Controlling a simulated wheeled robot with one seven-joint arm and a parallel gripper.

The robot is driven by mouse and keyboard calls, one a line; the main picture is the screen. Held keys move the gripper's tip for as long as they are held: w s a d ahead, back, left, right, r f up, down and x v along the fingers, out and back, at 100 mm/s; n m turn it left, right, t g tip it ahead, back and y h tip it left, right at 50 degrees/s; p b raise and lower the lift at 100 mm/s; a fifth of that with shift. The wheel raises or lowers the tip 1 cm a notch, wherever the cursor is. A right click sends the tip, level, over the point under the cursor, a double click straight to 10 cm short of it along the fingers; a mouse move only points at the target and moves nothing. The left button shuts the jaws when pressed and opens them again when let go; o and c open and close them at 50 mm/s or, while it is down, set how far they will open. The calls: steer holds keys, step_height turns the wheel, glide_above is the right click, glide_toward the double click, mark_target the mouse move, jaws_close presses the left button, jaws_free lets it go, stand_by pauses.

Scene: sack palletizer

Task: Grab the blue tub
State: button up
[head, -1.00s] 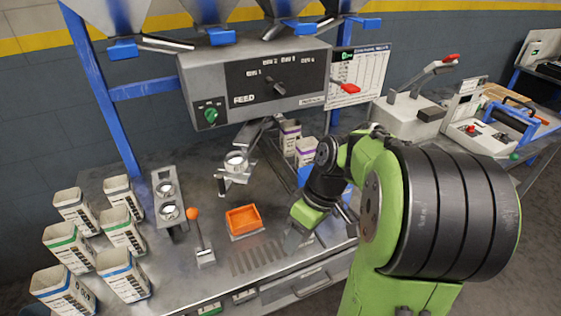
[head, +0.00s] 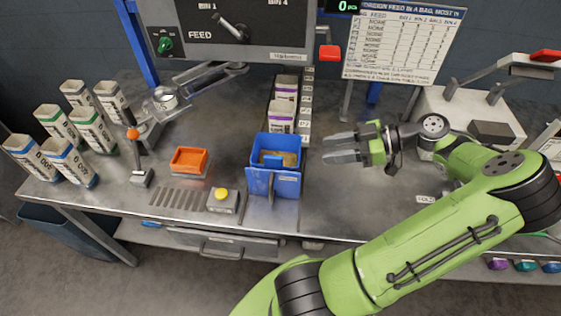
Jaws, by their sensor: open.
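The blue tub (head: 274,183) stands on the metal bench, right of the orange tray. It is open at the top and something brownish lies inside it. My gripper (head: 340,147) is to the right of the tub, above the bench. Its two grey fingers point left toward the tub, with a gap between them. They are apart from the tub and hold nothing.
An orange tray (head: 189,161) and a yellow button box (head: 222,201) sit left of the tub. White-and-purple sacks (head: 281,116) stand behind it. An orange-knobbed lever (head: 138,160) and several open sacks (head: 68,160) are at the left.

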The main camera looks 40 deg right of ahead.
mark_target(281, 157)
steer(key=b+x, duration=0.4)
steer(key=x, duration=1.1)
steer(key=shift+w+a+b, duration=0.15)
steer(key=shift+w+b, duration=0.05)
steer(key=shift+b, duration=0.2)
jaws_close()
steer(key=shift+r, duration=0.1)
